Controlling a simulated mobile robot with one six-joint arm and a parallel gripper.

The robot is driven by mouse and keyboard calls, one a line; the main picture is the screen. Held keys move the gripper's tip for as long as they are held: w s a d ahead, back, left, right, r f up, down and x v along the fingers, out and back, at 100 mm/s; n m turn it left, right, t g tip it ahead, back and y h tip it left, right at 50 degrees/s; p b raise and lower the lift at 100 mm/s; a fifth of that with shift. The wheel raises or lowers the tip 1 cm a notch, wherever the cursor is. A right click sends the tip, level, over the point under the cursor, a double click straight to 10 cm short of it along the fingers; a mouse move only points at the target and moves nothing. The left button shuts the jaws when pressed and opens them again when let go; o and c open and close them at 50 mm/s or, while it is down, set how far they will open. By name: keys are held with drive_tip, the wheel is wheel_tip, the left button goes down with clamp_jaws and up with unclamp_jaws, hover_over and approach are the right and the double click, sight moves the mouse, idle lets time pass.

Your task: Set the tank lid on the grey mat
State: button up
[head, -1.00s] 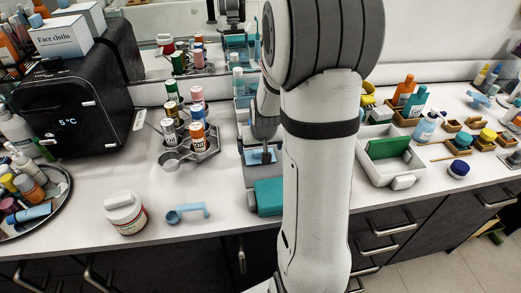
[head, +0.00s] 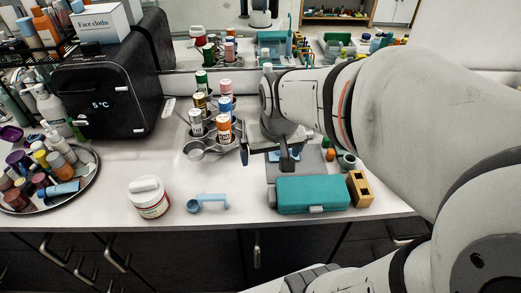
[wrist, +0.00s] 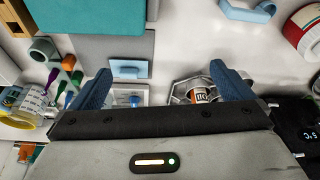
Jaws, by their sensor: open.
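A light blue flat piece with a raised bar, which looks like the tank lid (wrist: 127,70), lies on the grey mat (wrist: 92,48) in the wrist view. In the head view, a sliver of blue shows on the mat (head: 312,162), partly hidden by my gripper. My gripper (wrist: 162,82) is open and empty, its blue fingers spread.
A teal case (head: 312,194) stands at the mat's front edge, with a wooden block (head: 359,188) beside it. A bottle rack (head: 208,148) stands left of my gripper. A white jar (head: 149,198) and blue scoop (head: 208,203) are at the front. My arm hides the right counter.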

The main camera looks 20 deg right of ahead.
drive_tip(key=s+a+n, duration=0.1)
drive_tip(key=s+a, duration=0.2)
drive_tip(key=s, duration=0.3)
drive_tip(key=shift+s+r+g, duration=0.3)
drive_tip(key=shift+s+r, duration=0.1)
